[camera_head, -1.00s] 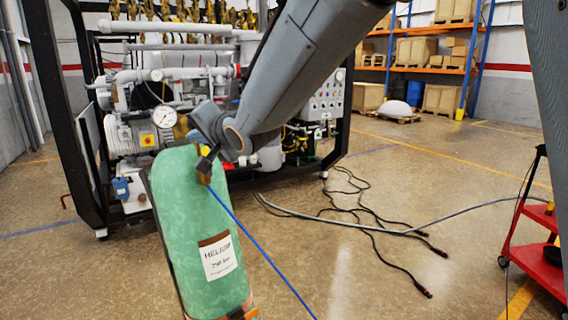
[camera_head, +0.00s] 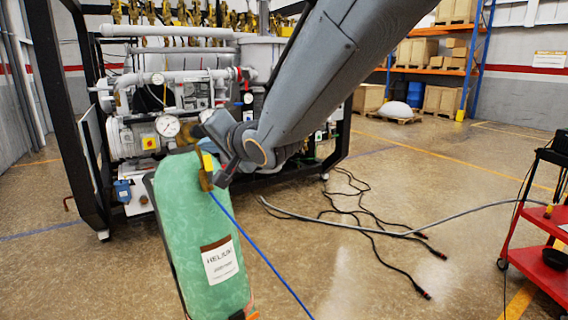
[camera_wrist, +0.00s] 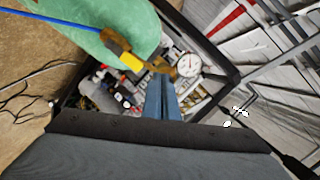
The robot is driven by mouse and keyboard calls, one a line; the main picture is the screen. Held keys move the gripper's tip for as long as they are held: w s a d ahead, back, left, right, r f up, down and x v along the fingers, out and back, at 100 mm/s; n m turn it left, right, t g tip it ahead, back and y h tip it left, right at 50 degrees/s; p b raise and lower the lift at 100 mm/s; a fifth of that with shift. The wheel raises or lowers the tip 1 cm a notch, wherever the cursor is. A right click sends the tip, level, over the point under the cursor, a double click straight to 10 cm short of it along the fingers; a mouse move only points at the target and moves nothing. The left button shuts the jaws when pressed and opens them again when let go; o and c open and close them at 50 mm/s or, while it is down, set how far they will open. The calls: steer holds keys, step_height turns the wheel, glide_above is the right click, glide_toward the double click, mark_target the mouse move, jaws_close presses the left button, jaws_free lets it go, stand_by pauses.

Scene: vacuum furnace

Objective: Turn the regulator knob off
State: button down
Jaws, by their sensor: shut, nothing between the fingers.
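A green helium cylinder (camera_head: 200,225) stands tilted in the lower middle of the head view, with a blue hose at its top. The brass regulator (camera_head: 206,178) with a yellow part sits at its top, and a round white gauge (camera_head: 167,126) shows just beyond. In the wrist view the brass regulator (camera_wrist: 117,46) and gauge (camera_wrist: 188,64) lie above my gripper (camera_wrist: 162,80). Its fingers are together and empty, pointing toward the brass by the gauge; contact cannot be told. In the head view my gripper (camera_head: 227,173) is dark beside the regulator. The knob is not clearly distinguishable.
A black-framed machine (camera_head: 150,85) with pipes stands behind the cylinder. Cables (camera_head: 375,235) lie on the floor to the right. A red cart (camera_head: 540,268) is at the right edge. Shelves with crates (camera_head: 415,50) stand at the back.

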mark_target(198, 131)
steer(key=w+d+r+n+b, duration=0.2)
steer(key=n+b, duration=0.1)
steer(key=n, duration=1.5)
steer(key=w+d+r+n+b, duration=0.2)
steer(key=n+b, duration=0.1)
steer(key=n, duration=1.4)
steer(key=b+x, duration=0.1)
steer(key=x, duration=0.5)
steer(key=shift+w+a+f+b, duration=0.2)
steer(key=shift+f+b, duration=0.05)
steer(key=shift+b, duration=0.1)
